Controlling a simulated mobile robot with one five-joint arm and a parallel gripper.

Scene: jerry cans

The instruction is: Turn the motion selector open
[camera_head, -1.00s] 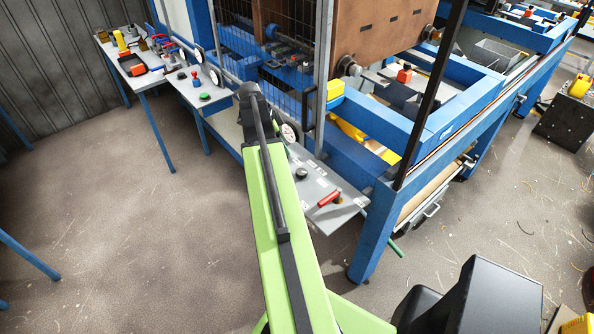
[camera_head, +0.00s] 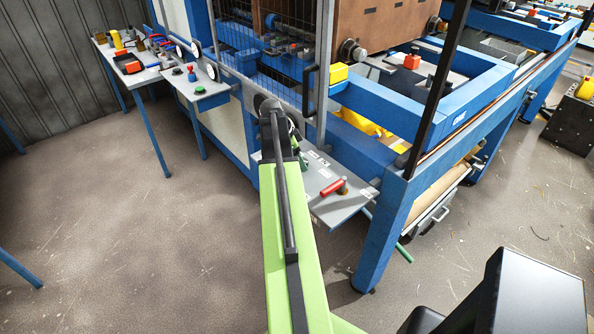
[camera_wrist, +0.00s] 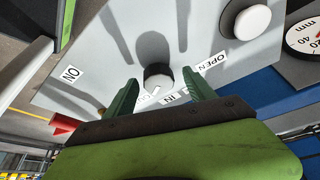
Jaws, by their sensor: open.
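In the wrist view a black knob (camera_wrist: 157,76) with a white mark stands on the light grey panel (camera_wrist: 85,65). It sits between the two green fingers of my gripper (camera_wrist: 160,85), which are open on either side of it. I cannot tell whether either finger touches it. An OPEN label (camera_wrist: 212,62) lies to the knob's right and an IN label (camera_wrist: 173,99) is near the right finger. Another label by the knob is partly hidden. In the head view the grey panel (camera_head: 325,208) shows beyond my green arm, which hides the knob; my gripper is not clear there.
A white-topped knob (camera_wrist: 252,20) and a dial gauge (camera_wrist: 306,36) are to the right in the wrist view. An ON label (camera_wrist: 70,74) is at left. A red handle (camera_head: 333,187) stands on the panel, beside the blue machine frame (camera_head: 385,235).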

